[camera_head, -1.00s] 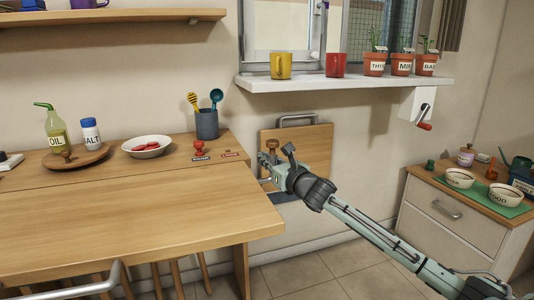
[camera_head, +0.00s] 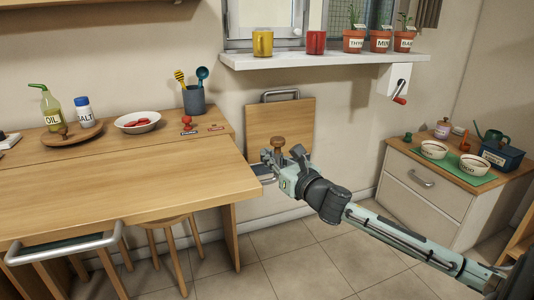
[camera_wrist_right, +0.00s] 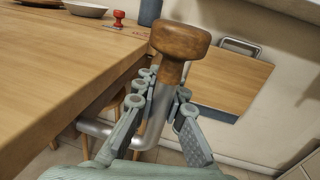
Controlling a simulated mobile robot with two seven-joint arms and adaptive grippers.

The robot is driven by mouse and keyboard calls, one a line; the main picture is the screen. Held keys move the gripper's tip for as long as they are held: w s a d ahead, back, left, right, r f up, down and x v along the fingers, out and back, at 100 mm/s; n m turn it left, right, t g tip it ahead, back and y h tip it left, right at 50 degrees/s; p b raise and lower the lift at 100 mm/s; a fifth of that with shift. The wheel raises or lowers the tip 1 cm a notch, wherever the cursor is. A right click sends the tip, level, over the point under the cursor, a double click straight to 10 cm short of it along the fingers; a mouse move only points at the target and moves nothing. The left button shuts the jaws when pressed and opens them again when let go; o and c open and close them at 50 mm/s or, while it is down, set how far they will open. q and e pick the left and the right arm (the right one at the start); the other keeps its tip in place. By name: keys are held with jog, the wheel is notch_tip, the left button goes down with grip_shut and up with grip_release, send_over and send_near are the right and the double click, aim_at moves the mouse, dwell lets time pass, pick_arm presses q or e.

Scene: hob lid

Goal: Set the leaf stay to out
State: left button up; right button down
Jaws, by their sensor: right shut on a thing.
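The leaf stay is a metal bar (camera_wrist_right: 152,122) with a brown wooden knob (camera_head: 278,142), beside the right end of the wooden table (camera_head: 130,202). The knob also shows large in the right wrist view (camera_wrist_right: 180,42). My right gripper (camera_head: 272,164) is shut on the stay just below the knob, with a finger on each side in the right wrist view (camera_wrist_right: 160,108). The fingers hide part of the bar, and its far end is not clear. A wooden panel (camera_head: 280,122) with a metal handle hangs behind the knob. My left gripper is not in view.
The table carries a red stamp (camera_head: 187,124), a bowl (camera_head: 137,122) and a utensil cup (camera_head: 194,100). A shelf (camera_head: 320,60) with mugs and pots is above. Stools (camera_head: 170,222) stand under the table. A drawer cabinet (camera_head: 435,190) is at right, with open floor before it.

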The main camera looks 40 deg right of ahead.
jog(key=shift+s+a+f, duration=0.1)
jog(key=shift+a+f, duration=0.05)
jog(key=shift+a, duration=0.05)
jog(key=c, duration=1.7)
grip_release()
jog(key=shift+s+d, duration=0.1)
jog(key=shift+s, duration=0.05)
jog(key=s, duration=1.2)
jog(key=shift+a, duration=0.25)
